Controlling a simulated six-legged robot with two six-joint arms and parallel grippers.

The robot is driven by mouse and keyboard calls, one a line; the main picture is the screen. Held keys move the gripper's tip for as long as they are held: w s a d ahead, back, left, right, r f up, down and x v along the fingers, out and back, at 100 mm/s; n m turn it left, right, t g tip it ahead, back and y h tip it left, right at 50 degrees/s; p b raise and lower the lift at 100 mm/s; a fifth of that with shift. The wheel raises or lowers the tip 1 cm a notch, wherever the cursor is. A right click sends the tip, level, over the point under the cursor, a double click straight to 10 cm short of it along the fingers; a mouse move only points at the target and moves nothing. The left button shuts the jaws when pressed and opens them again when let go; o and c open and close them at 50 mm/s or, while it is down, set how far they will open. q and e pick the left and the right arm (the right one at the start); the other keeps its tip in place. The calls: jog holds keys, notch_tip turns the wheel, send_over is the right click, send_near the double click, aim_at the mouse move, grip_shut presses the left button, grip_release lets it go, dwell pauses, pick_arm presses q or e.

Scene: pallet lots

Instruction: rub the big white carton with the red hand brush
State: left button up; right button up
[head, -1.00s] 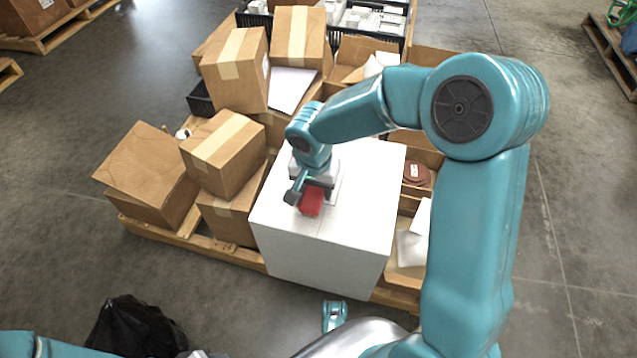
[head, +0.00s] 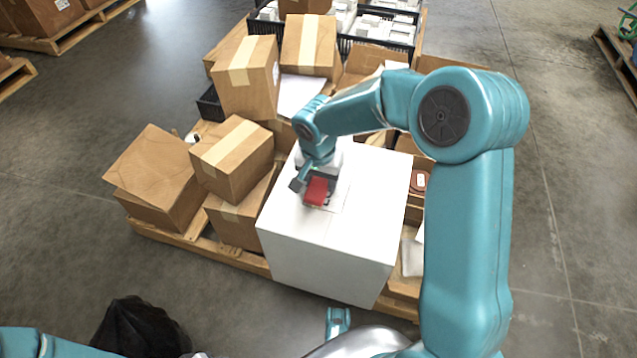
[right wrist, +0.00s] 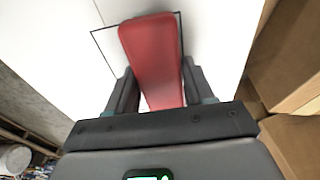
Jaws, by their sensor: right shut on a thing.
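The big white carton (head: 345,235) stands on the pallet in the middle of the head view. My right gripper (head: 309,189) is over the left part of its top face. It is shut on the red hand brush (head: 319,191), which is at the carton top; I cannot tell for sure whether it touches. In the right wrist view the brush (right wrist: 153,60) sticks out between the two dark fingers (right wrist: 153,92), over the white top (right wrist: 215,45) with a thin black outline on it. The brush's underside is hidden. My left gripper is not in view; only part of that arm shows at lower left.
Brown cartons (head: 232,158) are stacked left of the white carton on the pallet (head: 200,248). A black crate (head: 385,30) with white boxes is behind. A black bag (head: 138,328) lies on the floor at lower left.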

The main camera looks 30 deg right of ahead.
jog(key=shift+w+d+f, duration=0.15)
jog(key=shift+w+d, duration=0.75)
jog(key=shift+d, duration=0.15)
jog(key=shift+w+d+p, duration=0.7)
jog(key=shift+w+d, duration=0.2)
jog(key=shift+d, duration=0.2)
jog(key=shift+w+d+p, duration=0.65)
jog(key=shift+w+d, duration=0.25)
jog(key=shift+d, duration=0.15)
jog(key=shift+w+d, duration=0.45)
jog(key=shift+d, duration=0.05)
jog(key=shift+r+p, duration=2.25)
jog(key=shift+r, duration=0.8)
jog(key=shift+r, duration=0.1)
notch_tip(320, 180, up, 3)
jog(key=shift+f+p, duration=0.1)
jog(key=shift+p, duration=0.9)
